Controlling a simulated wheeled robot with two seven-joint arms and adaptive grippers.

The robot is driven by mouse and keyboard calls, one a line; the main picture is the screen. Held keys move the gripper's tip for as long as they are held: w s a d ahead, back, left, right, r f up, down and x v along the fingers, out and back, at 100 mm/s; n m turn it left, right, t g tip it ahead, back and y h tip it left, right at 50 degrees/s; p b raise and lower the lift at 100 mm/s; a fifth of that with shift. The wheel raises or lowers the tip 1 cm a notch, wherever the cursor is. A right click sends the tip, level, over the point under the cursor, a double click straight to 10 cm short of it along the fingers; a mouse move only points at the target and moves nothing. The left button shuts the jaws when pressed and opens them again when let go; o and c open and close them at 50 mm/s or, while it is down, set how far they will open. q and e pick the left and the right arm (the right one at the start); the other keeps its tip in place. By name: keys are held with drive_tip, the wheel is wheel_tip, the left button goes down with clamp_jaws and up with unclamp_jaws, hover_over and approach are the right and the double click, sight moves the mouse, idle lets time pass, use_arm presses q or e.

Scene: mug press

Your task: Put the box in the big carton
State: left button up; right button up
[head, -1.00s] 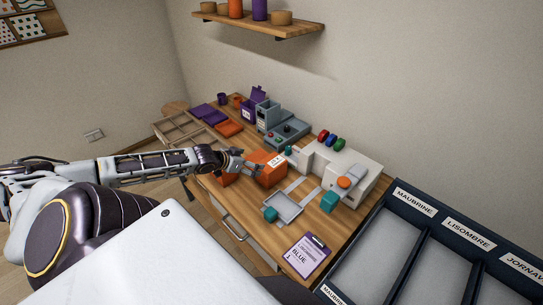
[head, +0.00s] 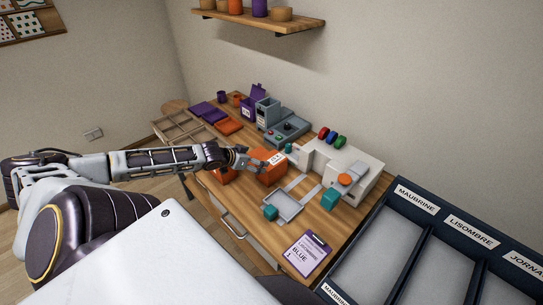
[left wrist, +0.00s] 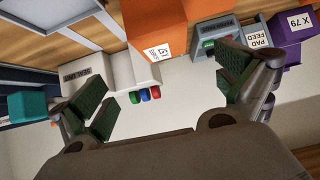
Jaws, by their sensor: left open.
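An orange carton (head: 269,170) with a white label stands on the wooden table. It also shows in the left wrist view (left wrist: 150,20), large at the top. A second orange piece (head: 224,176) is partly hidden behind my left arm. A purple box (head: 250,108) with an open lid stands at the back; in the left wrist view it is marked X 79 (left wrist: 296,24). I cannot tell which of these is the task's box. My left gripper (head: 254,162) is open at the orange carton's left side; its spread fingers (left wrist: 165,95) hold nothing. Contact with the carton is unclear.
A white press (head: 345,170) with coloured buttons stands right of the carton. A grey tray (head: 287,207), teal blocks (head: 331,198) and a purple clipboard (head: 307,252) lie in front. A grey pad-feed machine (head: 283,130) is behind. Labelled dark bins (head: 412,235) fill the right.

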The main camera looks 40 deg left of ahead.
sight(272, 168)
use_arm(q)
drive_tip(key=shift+b+x, duration=1.9)
drive_tip(key=shift+x, duration=0.8)
drive_tip(key=shift+f, duration=0.15)
